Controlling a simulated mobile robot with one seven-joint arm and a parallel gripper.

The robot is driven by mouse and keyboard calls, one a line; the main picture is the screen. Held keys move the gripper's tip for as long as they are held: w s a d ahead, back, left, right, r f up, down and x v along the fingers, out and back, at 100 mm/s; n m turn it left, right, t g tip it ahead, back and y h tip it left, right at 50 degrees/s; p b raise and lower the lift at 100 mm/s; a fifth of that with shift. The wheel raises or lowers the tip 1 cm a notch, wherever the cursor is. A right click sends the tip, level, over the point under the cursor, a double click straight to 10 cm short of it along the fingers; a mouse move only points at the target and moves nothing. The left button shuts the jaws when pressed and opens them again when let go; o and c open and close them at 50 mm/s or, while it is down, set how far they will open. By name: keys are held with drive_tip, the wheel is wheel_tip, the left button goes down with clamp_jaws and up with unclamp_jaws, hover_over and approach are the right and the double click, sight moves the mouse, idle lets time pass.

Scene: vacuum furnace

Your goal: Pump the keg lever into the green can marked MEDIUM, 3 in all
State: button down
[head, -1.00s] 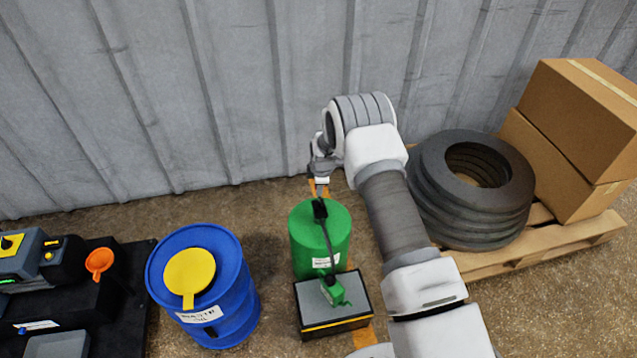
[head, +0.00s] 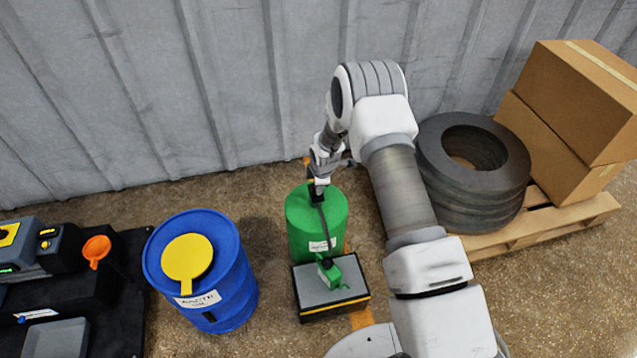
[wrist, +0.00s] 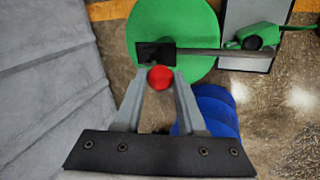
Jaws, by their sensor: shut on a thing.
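A green keg (head: 303,235) with an unreadable white label stands on the floor. A black pump head (wrist: 155,53) and a long dark spout (wrist: 220,52) are on its top. The spout reaches over a small green can (head: 328,271) on a grey-topped stand (head: 345,295). The can also shows in the wrist view (wrist: 262,36); I cannot read any marking on it. My gripper (head: 319,183) is at the far side of the keg top. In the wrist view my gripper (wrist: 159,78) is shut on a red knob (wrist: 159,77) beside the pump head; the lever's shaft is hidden.
A blue drum (head: 232,285) with a yellow disc (head: 187,257) stands left of the keg. A black bench (head: 125,290) with an orange funnel (head: 97,248) is further left. Dark rings (head: 480,205) and boxes (head: 575,95) sit on a pallet at right. A corrugated wall (head: 240,100) is behind.

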drive_tip(key=shift+s+d+f+g, duration=0.2)
drive_tip(key=shift+s+f+g, duration=0.1)
drive_tip(key=shift+s+f, duration=0.5)
drive_tip(key=c, duration=0.5)
unclamp_jaws()
drive_tip(key=shift+s+r, duration=0.1)
drive_tip(key=shift+r, duration=0.1)
drive_tip(key=shift+r, duration=0.2)
drive_tip(key=a+p+v, duration=0.1)
drive_tip(key=p+v, duration=0.4)
drive_tip(key=v, duration=1.2)
drive_tip(key=shift+d+r, duration=0.2)
drive_tip(key=shift+d, duration=0.1)
